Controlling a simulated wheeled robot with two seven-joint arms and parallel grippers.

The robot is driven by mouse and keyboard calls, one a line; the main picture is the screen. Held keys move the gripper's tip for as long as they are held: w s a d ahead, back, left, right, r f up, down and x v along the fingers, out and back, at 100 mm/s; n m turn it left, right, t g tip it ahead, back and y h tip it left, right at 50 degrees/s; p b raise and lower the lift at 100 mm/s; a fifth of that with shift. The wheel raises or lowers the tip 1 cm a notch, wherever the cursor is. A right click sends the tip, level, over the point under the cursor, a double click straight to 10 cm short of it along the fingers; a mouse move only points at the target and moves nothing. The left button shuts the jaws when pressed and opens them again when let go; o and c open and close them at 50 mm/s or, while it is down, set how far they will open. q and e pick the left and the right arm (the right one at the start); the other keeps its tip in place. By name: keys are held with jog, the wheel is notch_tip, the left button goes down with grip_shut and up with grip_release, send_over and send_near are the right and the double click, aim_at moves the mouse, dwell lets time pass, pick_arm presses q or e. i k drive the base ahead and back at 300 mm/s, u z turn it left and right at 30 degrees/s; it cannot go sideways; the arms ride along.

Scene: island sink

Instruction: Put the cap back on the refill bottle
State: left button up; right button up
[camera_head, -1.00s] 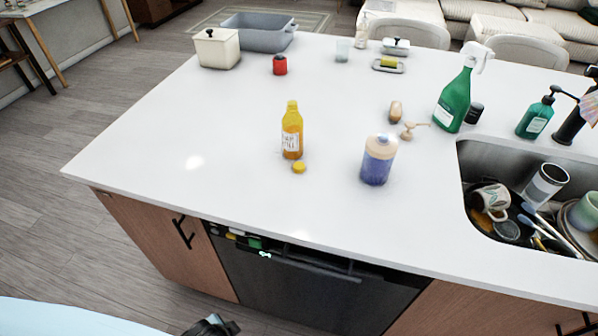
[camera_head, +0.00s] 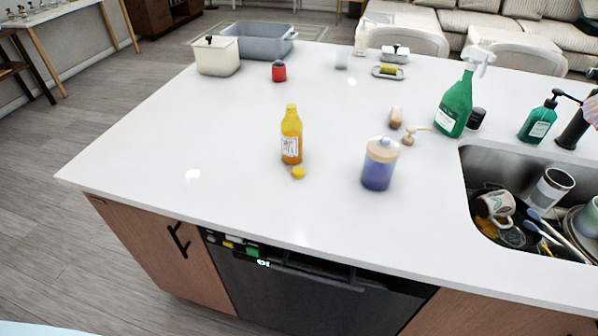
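A yellow-orange bottle (camera_head: 291,138) with a white label stands upright on the white island top. A small yellow cap (camera_head: 298,173) lies on the counter just in front of it, apart from the bottle's top. The bottle's mouth is too small to make out clearly. A jar with blue-purple contents and a beige top (camera_head: 380,165) stands to the right of the bottle. A beige pump head (camera_head: 409,136) lies behind that jar. Neither of my grippers shows in the head view now.
A sink (camera_head: 480,165) with dirty dishes is at the right. A green spray bottle (camera_head: 455,105) and a teal soap dispenser (camera_head: 538,120) stand behind it. A red container (camera_head: 279,71), white bin (camera_head: 216,56) and grey tub (camera_head: 260,44) are at the back left. The counter's front left is clear.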

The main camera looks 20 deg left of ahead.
aim_at(290, 126)
jog(key=z, duration=2.2)
jog(key=k, duration=0.6)
jog(key=u, duration=1.25)
